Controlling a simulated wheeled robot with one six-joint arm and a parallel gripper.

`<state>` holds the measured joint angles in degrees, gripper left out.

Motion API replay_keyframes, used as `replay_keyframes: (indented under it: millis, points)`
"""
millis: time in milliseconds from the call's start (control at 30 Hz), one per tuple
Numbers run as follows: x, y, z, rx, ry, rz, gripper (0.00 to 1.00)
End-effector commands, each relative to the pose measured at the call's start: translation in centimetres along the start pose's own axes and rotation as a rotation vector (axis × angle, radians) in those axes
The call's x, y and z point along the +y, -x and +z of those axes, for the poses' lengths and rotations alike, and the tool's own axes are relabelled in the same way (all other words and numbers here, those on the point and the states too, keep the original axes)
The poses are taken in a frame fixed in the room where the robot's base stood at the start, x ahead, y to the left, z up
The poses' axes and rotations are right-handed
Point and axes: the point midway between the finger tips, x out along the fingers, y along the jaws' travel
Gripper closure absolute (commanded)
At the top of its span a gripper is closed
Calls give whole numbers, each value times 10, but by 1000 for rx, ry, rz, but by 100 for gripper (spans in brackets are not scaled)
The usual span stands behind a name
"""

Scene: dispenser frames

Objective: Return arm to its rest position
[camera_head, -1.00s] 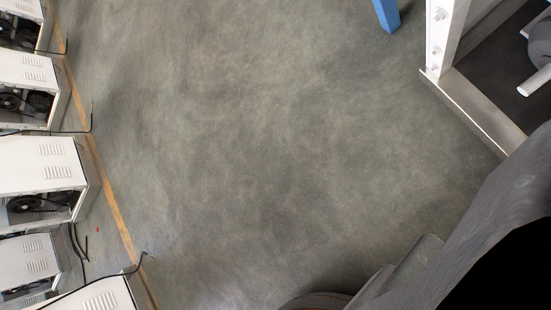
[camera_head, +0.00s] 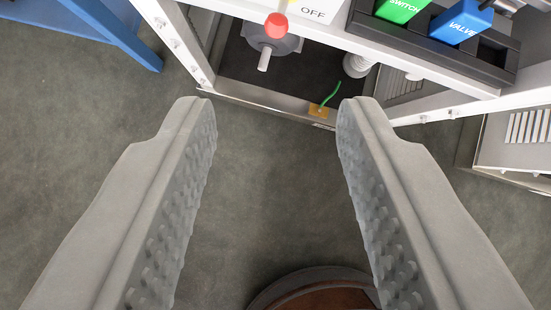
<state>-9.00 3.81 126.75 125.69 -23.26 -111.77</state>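My gripper (camera_head: 276,112) is open. The fingertips point at the lower edge of a white dispenser frame (camera_head: 455,62) at the top of the view. They appear apart from it, though the exact gap is hard to tell. The rest of my arm is out of view.
The frame carries a red knob (camera_head: 275,25), an OFF label (camera_head: 313,14), a green SWITCH block (camera_head: 401,9) and a blue VALVE block (camera_head: 462,21). A blue stand (camera_head: 115,32) is at upper left, a vented unit (camera_head: 525,130) at right.

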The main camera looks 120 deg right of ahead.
Motion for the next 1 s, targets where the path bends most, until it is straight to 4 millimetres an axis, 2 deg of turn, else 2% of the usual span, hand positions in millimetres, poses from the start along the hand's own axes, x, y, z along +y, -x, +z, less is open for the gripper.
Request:
replay_keyframes:
  millis: [233,367,467,700,833,1000]
  points:
    - [0,1,-1,4,-1,-1,62]
    - [6,15,-12,48,-9,-9,62]
    - [14,39,-28,122,-21,-25,62]
    - [37,117,-69,336,-49,-94,62]
    - [48,162,-83,437,-56,-139,62]
    - [61,220,-90,548,-54,-199,62]
